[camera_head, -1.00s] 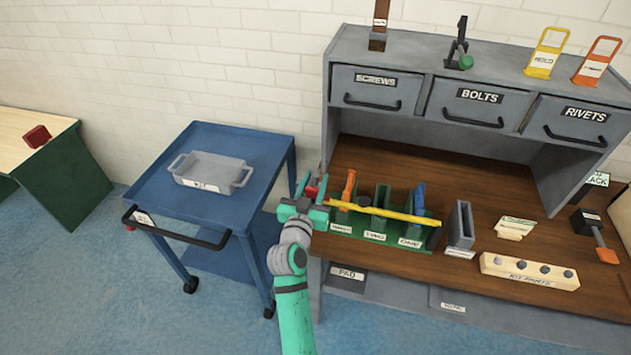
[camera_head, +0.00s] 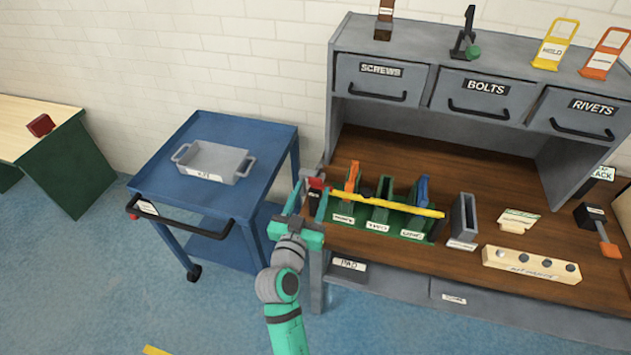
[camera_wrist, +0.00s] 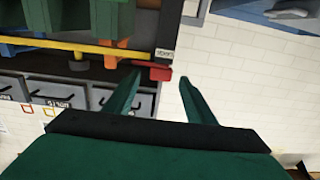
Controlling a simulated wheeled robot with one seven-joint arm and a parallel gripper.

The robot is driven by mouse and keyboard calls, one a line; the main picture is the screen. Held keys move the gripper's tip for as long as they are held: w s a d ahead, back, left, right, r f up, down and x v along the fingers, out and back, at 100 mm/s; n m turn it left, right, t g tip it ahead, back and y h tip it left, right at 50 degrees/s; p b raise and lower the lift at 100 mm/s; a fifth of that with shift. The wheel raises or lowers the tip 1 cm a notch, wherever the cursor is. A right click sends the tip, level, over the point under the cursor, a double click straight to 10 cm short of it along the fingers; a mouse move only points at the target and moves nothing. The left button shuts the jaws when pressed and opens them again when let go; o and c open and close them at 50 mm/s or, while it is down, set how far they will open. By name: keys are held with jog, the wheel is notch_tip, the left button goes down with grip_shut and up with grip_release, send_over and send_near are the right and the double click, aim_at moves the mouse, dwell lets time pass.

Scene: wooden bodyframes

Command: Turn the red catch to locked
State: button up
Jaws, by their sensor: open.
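The bar runs across the front of the green rack (camera_head: 412,234). In the wrist view the red catch (camera_wrist: 152,69) lies near the left fingertip, partly in the gap between the fingers. My gripper (camera_head: 311,194) is open and empty, with its fingers pointing toward the catch; I cannot tell whether a finger touches it. The small label beside the catch (camera_wrist: 165,55) is too small to read.
A blue cart (camera_head: 262,135) with a grey tray (camera_head: 210,163) stands to the left of the bench. A grey upright holder (camera_head: 463,217) and a pale block (camera_head: 530,264) are on the bench right of the rack. Blue floor is open in front.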

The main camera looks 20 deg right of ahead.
jog(key=shift+v, duration=1.1)
jog(key=s+a+f+n+y, duration=0.3)
jog(key=s+a+f+y, duration=0.15)
jog(key=s+f, duration=0.35)
jog(key=s+a+f+n+y, duration=0.3)
jog(key=s+a+f, duration=0.3)
jog(key=s, duration=0.4)
jog(key=s+a+r+y, duration=0.1)
jog(key=s+a+r, duration=0.1)
jog(key=s, duration=0.8)
jog(key=s+a+r+y, duration=0.1)
jog(key=s+a+r, duration=0.1)
jog(key=s, duration=0.9)
jog(key=shift+n, duration=0.3)
jog(key=shift+a, duration=0.15)
